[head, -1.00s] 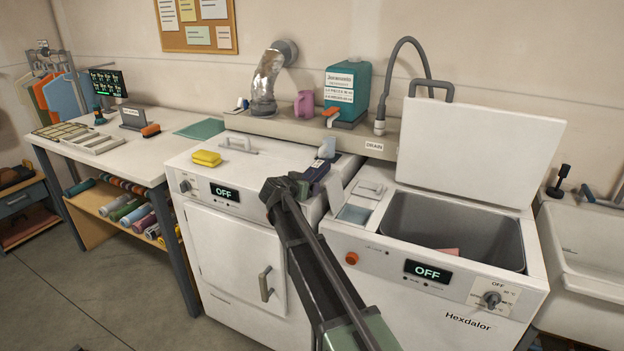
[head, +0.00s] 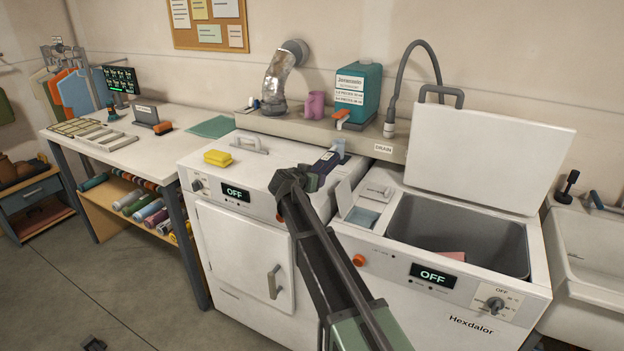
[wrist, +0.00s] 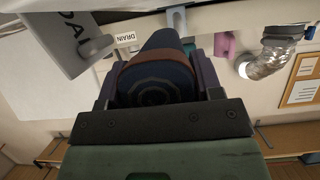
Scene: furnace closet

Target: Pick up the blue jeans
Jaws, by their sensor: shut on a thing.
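My gripper (head: 326,163) is over the back of the closed white front-loading machine, at the right of its top. In the wrist view, the gripper (wrist: 160,85) is shut on a dark blue rolled bundle with a reddish-brown band, which looks like the blue jeans (wrist: 158,82). The bundle sits between the two purple-grey fingers. In the head view my gripper and arm hide most or all of it.
The open-topped Hexdalor washer (head: 455,235) stands at the right with its lid (head: 488,158) raised and a pink cloth (head: 452,256) inside. A yellow sponge (head: 217,158) lies on the closed machine (head: 250,245). A teal jug (head: 357,95) and pink mug (head: 315,105) stand on the ledge behind.

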